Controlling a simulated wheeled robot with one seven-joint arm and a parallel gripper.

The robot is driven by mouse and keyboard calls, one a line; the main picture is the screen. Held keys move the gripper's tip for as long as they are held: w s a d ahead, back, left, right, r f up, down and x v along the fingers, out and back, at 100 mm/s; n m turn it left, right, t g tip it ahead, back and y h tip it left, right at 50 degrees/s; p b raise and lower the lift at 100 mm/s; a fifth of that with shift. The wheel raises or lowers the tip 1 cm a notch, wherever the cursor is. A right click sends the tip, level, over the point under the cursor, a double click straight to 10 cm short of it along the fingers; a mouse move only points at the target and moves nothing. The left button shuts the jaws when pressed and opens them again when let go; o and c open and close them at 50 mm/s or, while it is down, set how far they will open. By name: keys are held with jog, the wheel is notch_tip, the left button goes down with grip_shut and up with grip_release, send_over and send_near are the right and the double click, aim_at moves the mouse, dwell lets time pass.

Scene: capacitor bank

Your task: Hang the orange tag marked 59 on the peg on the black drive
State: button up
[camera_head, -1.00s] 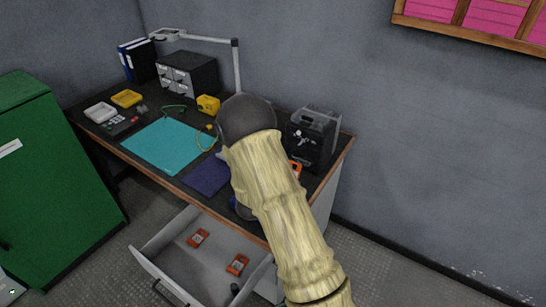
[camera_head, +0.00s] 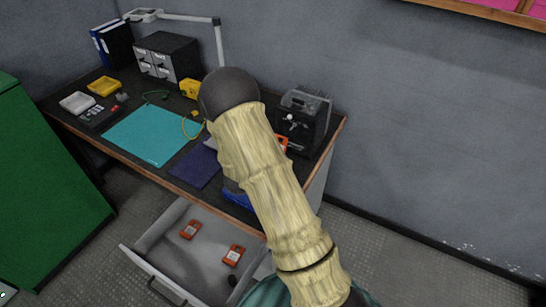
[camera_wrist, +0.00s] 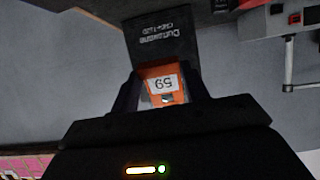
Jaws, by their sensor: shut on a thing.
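The orange tag (camera_wrist: 163,88) shows a white label with 59, upside down in the wrist view. My gripper (camera_wrist: 163,95) is shut on it, one dark finger on each side. A bit of orange also shows beside my arm in the head view (camera_head: 283,141). The black drive (camera_head: 302,121) stands at the right end of the bench, with a small pale peg (camera_head: 291,117) on its front. In the wrist view a black face with white lettering (camera_wrist: 165,35) lies beyond the tag. I cannot tell whether tag and peg touch. My arm hides most of my gripper in the head view.
Two orange tags (camera_head: 190,230) (camera_head: 233,255) lie in the open drawer (camera_head: 160,245) below the bench. A teal mat (camera_head: 150,136) and a dark blue mat (camera_head: 195,168) lie left of my arm. A lamp (camera_head: 219,45) stands behind. A red and grey device (camera_wrist: 290,18) shows in the wrist view.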

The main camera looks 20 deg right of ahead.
jog(key=shift+w+d+f+b, duration=0.2)
jog(key=shift+w+d, duration=0.7)
jog(key=shift+d, duration=0.25)
jog(key=shift+w+d+f+b, duration=0.15)
jog(key=shift+w+d+b, duration=0.05)
jog(key=shift+w+d, duration=0.8)
jog(key=shift+w+d+f+b, duration=0.2)
jog(key=shift+w+d, duration=0.55)
jog(key=shift+d, duration=0.5)
jog(key=o, duration=1)
jog(key=shift+o, duration=0.2)
jog(key=v, duration=1.7)
jog(key=shift+s+a+r, duration=0.1)
jog(key=shift+a, duration=0.1)
